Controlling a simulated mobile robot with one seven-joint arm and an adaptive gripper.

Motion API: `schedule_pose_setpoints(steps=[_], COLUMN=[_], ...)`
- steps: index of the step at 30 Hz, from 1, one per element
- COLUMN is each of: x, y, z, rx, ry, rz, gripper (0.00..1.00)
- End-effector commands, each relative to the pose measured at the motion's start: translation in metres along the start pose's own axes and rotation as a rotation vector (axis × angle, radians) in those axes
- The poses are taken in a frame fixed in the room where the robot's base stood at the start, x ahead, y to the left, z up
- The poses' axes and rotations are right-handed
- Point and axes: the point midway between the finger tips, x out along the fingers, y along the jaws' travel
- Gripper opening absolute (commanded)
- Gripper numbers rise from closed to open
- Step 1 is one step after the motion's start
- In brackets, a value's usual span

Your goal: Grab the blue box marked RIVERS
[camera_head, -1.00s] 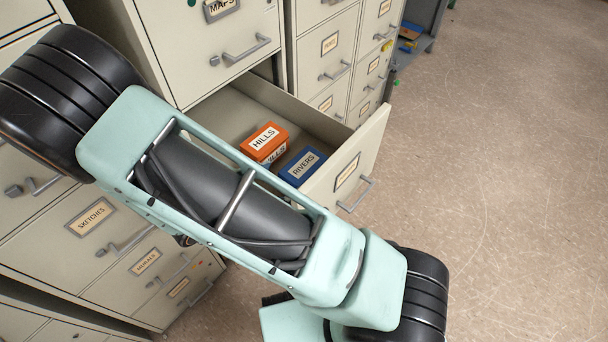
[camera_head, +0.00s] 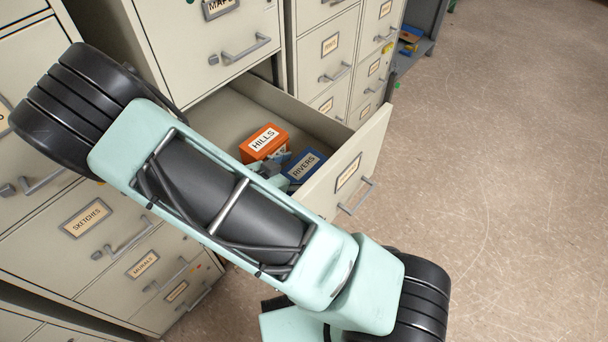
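The blue box marked RIVERS (camera_head: 306,165) lies in the open drawer, close to the drawer front, with its label facing up. An orange box marked HILLS (camera_head: 264,140) sits to its left and a little farther back. My arm crosses the picture in front of the drawer and hides its near side. A small part of my gripper (camera_head: 277,163) shows at the left edge of the blue box, just below the orange box. Its fingers are mostly hidden, so I cannot tell whether they are open or touch the box.
The open drawer's front panel (camera_head: 350,165) with its handle stands right of the boxes. Cabinet fronts, one marked SKETCHES (camera_head: 87,217), line the left and back. A grey shelf (camera_head: 424,40) stands at the back. The floor (camera_head: 500,180) at right is clear.

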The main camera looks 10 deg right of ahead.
Motion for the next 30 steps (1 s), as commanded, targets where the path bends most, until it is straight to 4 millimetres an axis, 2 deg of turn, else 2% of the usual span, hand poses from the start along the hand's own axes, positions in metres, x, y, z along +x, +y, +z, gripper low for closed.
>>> schedule_pose_setpoints(steps=[2, 15, 23, 26, 30], x=[0.0, 0.0, -0.002, -0.006, -0.018], y=[0.0, 0.0, 0.0, 0.0, -0.001], z=[0.0, -0.001, -0.004, -0.013, -0.034], rx=[0.0, 0.001, 0.001, 0.003, 0.006], ry=[0.0, 0.003, 0.002, 0.002, 0.001], rz=[0.0, 0.0, 0.0, 0.0, -0.001], gripper=[0.61, 0.14, 0.14, 0.14, 0.14])
